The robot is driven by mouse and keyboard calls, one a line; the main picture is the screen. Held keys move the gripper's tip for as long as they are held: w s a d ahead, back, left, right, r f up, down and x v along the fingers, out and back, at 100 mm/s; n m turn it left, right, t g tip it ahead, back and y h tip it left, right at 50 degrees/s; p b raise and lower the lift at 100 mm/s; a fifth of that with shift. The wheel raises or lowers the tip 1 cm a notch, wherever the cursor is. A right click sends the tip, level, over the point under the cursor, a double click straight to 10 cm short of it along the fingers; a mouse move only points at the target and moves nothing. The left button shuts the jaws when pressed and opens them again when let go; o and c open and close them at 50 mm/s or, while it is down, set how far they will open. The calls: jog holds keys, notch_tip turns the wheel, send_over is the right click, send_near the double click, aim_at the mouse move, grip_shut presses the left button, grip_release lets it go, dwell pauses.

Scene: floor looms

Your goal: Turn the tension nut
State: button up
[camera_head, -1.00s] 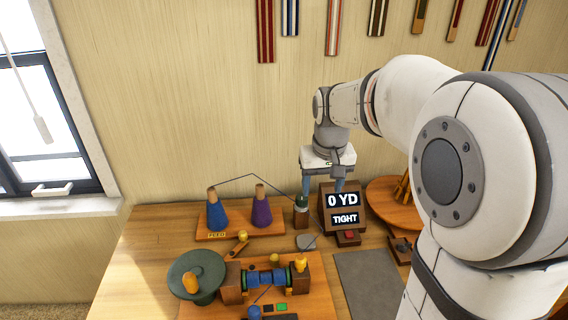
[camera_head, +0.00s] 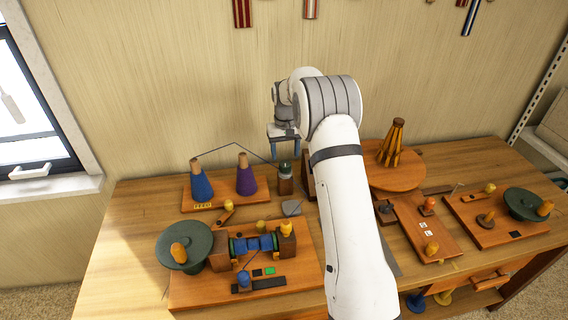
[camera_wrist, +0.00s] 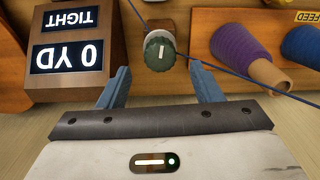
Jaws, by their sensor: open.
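The tension nut is a dark green ribbed knob with a pale mark on top, on a small wooden block. It shows in the wrist view (camera_wrist: 160,50) and in the head view (camera_head: 285,167). My gripper (camera_wrist: 164,80) is open, with its blue fingers on either side of the nut's near edge and apart from it. In the head view my gripper (camera_head: 285,150) hangs just behind and above the nut. A dark blue yarn runs past the nut to the cones. The display box (camera_wrist: 68,50) reads "0 YD" and "TIGHT".
A blue cone (camera_head: 201,184) and a purple cone (camera_head: 245,176) stand left of the nut. A winder with a green wheel (camera_head: 183,247) is at front left. A round wooden stand (camera_head: 410,172) is to the right. My arm hides the table's middle.

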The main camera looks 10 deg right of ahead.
aim_at(285, 163)
jog(key=shift+f+p, duration=0.4)
jog(key=shift+f, duration=2.4)
jog(key=shift+c, duration=0.6)
